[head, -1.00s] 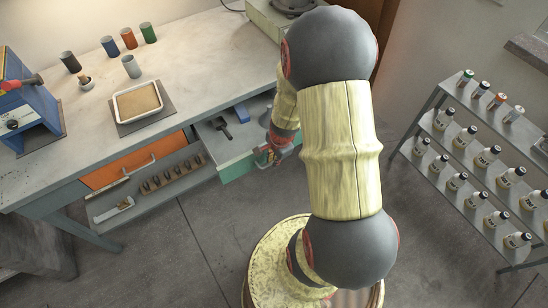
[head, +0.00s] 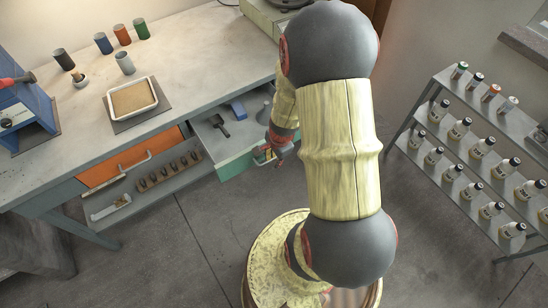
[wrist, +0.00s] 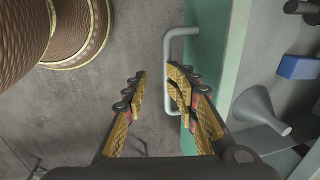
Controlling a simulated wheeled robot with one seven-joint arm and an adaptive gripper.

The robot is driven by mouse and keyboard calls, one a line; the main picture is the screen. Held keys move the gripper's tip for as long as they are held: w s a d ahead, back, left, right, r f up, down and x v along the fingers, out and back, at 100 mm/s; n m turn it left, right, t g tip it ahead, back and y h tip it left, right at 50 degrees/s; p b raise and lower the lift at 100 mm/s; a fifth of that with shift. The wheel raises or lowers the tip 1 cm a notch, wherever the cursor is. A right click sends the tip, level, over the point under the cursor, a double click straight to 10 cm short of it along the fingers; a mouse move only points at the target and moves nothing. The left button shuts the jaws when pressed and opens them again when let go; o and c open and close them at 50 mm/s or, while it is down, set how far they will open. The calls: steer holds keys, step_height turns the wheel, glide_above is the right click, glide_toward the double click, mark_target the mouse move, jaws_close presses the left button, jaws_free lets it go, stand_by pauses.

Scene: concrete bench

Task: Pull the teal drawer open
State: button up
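The teal drawer (head: 237,165) stands pulled out from under the bench, with its inside in plain view. In the wrist view its teal front (wrist: 215,65) runs down the picture, with a grey bar handle (wrist: 167,50) on it. My gripper (wrist: 155,72) is open, with a clear gap between its fingers and bare floor showing through. The right finger overlaps the handle's bar and hides part of it; I cannot tell whether they touch. In the head view my gripper (head: 275,157) is beside the drawer front, partly hidden by my arm.
The drawer holds a blue block (head: 238,109), a dark tool (head: 220,127) and a grey funnel (wrist: 262,108). An orange drawer (head: 130,160) is to the left, above a shelf of tools. A bottle rack (head: 470,150) stands at right. The floor before the drawer is clear.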

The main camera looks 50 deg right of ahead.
step_height(320, 180, up, 9)
steer(key=s+p, duration=0.1)
steer(key=p, duration=0.6)
steer(key=shift+s+a+p, duration=0.2)
steer(key=shift+s+p, duration=0.1)
steer(key=shift+f, duration=0.1)
stand_by(0.3)
step_height(320, 180, up, 12)
steer(key=s, duration=0.2)
steer(key=shift+s+a, duration=0.15)
steer(key=shift+a, duration=0.1)
steer(key=shift+f, duration=0.1)
stand_by(0.4)
steer(key=shift+n, duration=0.3)
